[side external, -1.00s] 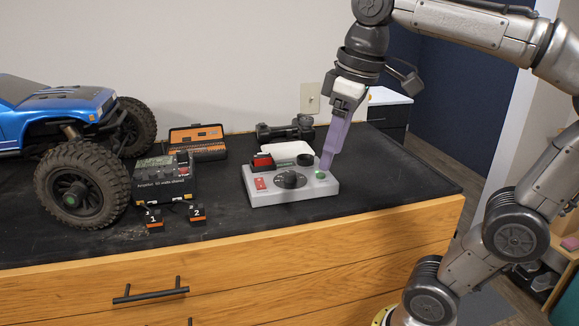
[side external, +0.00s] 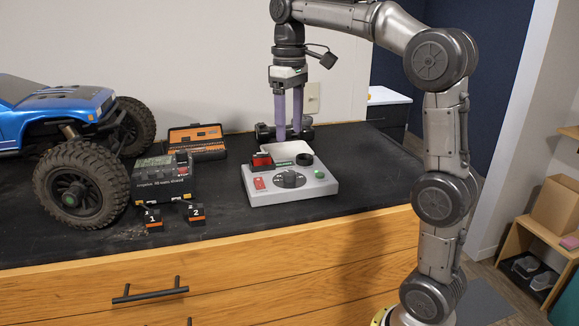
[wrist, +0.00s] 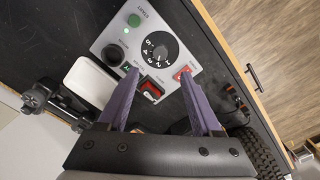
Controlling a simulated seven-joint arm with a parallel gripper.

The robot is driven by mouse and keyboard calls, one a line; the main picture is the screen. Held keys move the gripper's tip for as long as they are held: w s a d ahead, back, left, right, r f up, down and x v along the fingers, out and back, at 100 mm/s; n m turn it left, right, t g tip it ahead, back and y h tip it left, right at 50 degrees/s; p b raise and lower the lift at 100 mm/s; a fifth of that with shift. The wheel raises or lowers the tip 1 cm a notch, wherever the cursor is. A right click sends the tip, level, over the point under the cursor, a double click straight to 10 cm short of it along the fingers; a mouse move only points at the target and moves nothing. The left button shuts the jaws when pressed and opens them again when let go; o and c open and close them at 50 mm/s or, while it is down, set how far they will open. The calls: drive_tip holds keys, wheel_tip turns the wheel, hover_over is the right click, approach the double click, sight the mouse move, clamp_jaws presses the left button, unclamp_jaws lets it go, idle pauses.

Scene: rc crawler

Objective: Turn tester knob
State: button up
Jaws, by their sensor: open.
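The tester is a grey box (side external: 318,191) on the black bench mat. Its black round knob (side external: 290,179) sits in the middle of the top face; in the wrist view the knob (wrist: 159,50) has a dial with numbers around it. A green start button (side external: 319,173) is at the tester's right end and a red switch (side external: 259,183) at its left. A red and black block (side external: 262,161) stands at its back left. My gripper (side external: 288,138) is open and empty, pointing down above and behind the tester. In the wrist view its purple fingers (wrist: 160,88) are apart, clear of the knob.
A blue crawler truck (side external: 60,110) with big tyres fills the left. A black charger (side external: 162,180), two small numbered packs (side external: 174,215) and an orange bit case (side external: 198,140) lie between. A white tray (wrist: 90,82) is behind the tester. The mat's right side is free.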

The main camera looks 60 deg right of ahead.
sight(289, 172)
wheel_tip(289, 172, down, 10)
drive_tip(key=shift+f, duration=0.1)
idle(0.4)
clamp_jaws()
